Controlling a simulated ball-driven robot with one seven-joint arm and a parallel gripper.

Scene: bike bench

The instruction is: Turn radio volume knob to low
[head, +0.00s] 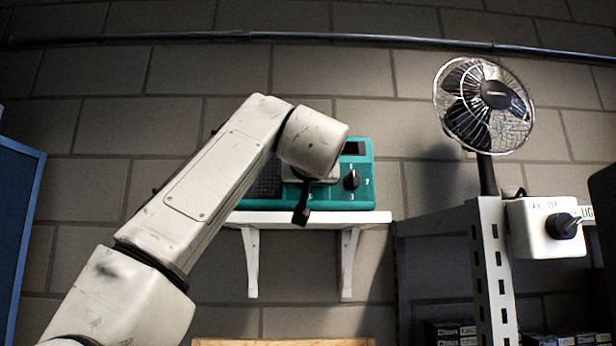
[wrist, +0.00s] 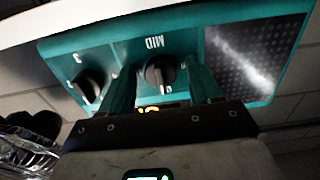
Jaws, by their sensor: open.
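The teal radio (head: 335,203) stands on a white wall shelf, partly hidden by my arm. In the wrist view the radio (wrist: 190,40) appears upside down. A dark round knob (wrist: 160,73) beside the label MID sits between the two fingers of my gripper (wrist: 161,70). The fingers are apart on either side of it; I cannot tell whether they touch it. A pale line shows on this knob, but its exact setting is unclear. In the head view my arm hides this knob and most of the gripper.
A second knob (wrist: 88,85) with numbers is close beside the gripper; it also shows in the head view (head: 352,180). The shelf (head: 348,218) lies under the radio. A fan (head: 484,105) and a white switch box (head: 546,228) stand to the right.

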